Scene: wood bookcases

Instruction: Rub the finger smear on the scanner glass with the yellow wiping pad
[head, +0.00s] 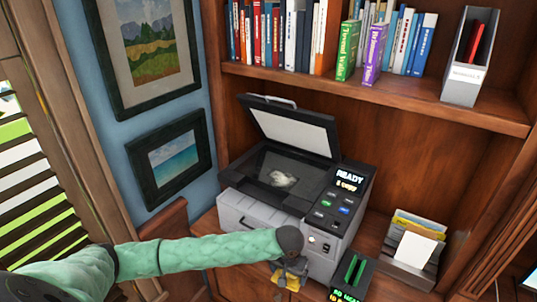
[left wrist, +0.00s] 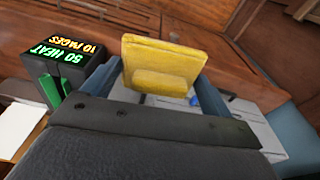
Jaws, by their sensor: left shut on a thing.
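The grey scanner (head: 265,218) stands on the lower shelf with its lid (head: 298,130) raised. A pale whitish smear (head: 283,179) shows on the dark scanner glass (head: 262,168). My left gripper (head: 290,270) is at the front right of the scanner, below the level of the glass. It is shut on the yellow wiping pad (head: 293,283), which is mostly hidden by the gripper in the head view. In the left wrist view the yellow pad (left wrist: 165,60) stands out between the two fingers. My right gripper is in neither view.
A control panel (head: 336,207) lit "READY" is on the scanner's right side. A small black box (head: 352,275) with green slots stands right of my gripper. A paper holder (head: 413,250) is farther right. A shelf of books (head: 372,50) runs above the lid. Framed pictures hang at left.

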